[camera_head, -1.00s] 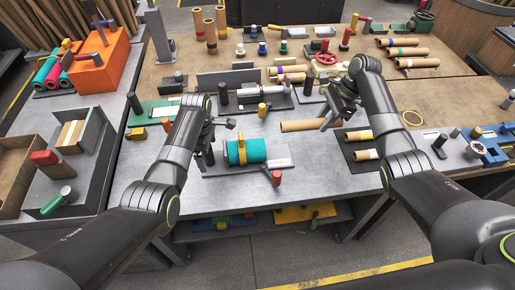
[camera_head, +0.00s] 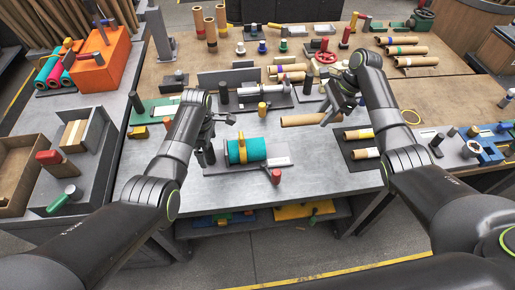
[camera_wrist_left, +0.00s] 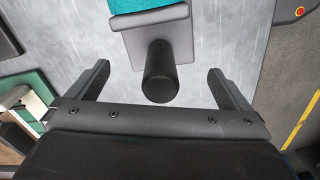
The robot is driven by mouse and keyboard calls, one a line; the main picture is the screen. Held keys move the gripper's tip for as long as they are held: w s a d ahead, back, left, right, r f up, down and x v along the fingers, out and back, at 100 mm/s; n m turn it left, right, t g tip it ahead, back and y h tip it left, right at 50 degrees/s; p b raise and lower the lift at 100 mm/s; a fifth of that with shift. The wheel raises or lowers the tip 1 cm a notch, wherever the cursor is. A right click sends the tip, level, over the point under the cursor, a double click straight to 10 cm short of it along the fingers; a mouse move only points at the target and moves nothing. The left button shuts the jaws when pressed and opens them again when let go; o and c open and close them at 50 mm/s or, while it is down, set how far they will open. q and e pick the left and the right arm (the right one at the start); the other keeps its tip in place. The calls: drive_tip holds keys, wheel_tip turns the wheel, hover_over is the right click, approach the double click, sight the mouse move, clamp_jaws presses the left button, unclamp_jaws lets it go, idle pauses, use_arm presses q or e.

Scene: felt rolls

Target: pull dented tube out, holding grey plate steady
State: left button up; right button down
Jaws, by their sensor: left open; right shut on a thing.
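A brown cardboard tube (camera_head: 303,120) lies level, clear of the teal roll. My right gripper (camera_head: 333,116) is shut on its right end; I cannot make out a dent. The grey plate (camera_head: 278,161) lies on the bench under a teal roll (camera_head: 255,150) with a yellow band. In the left wrist view the plate (camera_wrist_left: 155,20) has a black cylindrical handle (camera_wrist_left: 161,75) at its near edge. My left gripper (camera_head: 218,138) is at the plate's left end. In the wrist view the left gripper (camera_wrist_left: 158,72) is open, one finger on each side of the handle, with gaps on both sides.
A red-topped peg (camera_head: 276,176) stands at the plate's front right. A dark tray with short tubes (camera_head: 365,154) lies to the right. Behind are a yellow-topped peg (camera_head: 262,109) and a rack of rolls. The bench front is clear.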

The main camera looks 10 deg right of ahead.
use_arm(q)
wheel_tip(320, 180, up, 8)
drive_tip(key=p, duration=0.8)
drive_tip(key=shift+r+p, duration=0.1)
drive_tip(key=shift+p, duration=0.25)
use_arm(e)
wheel_tip(320, 180, up, 9)
drive_tip(key=shift+f, duration=0.25)
